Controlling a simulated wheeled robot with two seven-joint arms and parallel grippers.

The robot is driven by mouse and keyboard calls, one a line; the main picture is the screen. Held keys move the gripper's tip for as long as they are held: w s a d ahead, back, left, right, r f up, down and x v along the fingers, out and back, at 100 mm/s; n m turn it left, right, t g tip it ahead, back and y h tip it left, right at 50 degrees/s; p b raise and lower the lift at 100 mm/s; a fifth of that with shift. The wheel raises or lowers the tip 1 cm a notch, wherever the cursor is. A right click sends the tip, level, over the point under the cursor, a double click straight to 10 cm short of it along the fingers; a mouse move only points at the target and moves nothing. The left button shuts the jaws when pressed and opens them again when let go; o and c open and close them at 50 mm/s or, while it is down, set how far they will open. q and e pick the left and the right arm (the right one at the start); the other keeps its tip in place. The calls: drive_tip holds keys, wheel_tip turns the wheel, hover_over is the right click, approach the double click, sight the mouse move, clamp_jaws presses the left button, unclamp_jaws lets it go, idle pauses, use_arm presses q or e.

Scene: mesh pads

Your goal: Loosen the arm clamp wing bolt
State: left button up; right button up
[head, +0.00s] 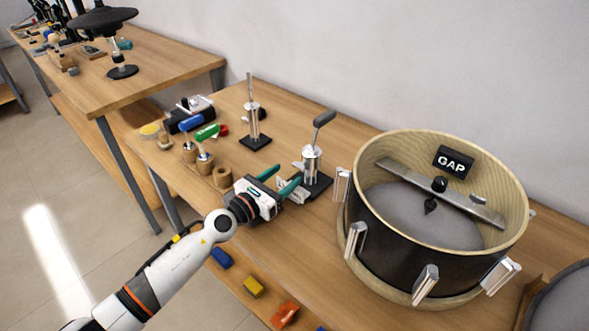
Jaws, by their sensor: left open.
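A silver post clamp (312,165) stands upright on a black base plate, with a dark-headed arm (324,119) sticking up from its top. A small silver tab (299,166), which looks like the wing bolt, juts from the clamp's left side; it is too small to tell its turn. My left gripper (289,172) is open, its two teal fingers pointing at the clamp from the lower left. The fingertips are close to the tab, and I cannot tell whether they touch it. The gripper partly hides a silver part low beside the base. My right gripper is not in view.
A large open drum shell (415,245) with silver lugs and a GAP label (453,162) stands right of the clamp. A second post stand (255,125) is behind. Blue and green handled tools (207,132) stand in wooden holders at left. Coloured blocks (253,287) lie on the lower shelf.

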sight(296, 168)
use_arm(q)
drive_tip(key=shift+b+x, duration=0.4)
drive_tip(key=shift+x, duration=1.95)
drive_tip(key=c, duration=1)
drive_tip(key=shift+n, duration=0.3)
drive_tip(key=n+p, duration=0.1)
drive_tip(key=n, duration=0.2)
drive_tip(key=shift+n+p, duration=0.55)
drive_tip(key=shift+n, duration=1.05)
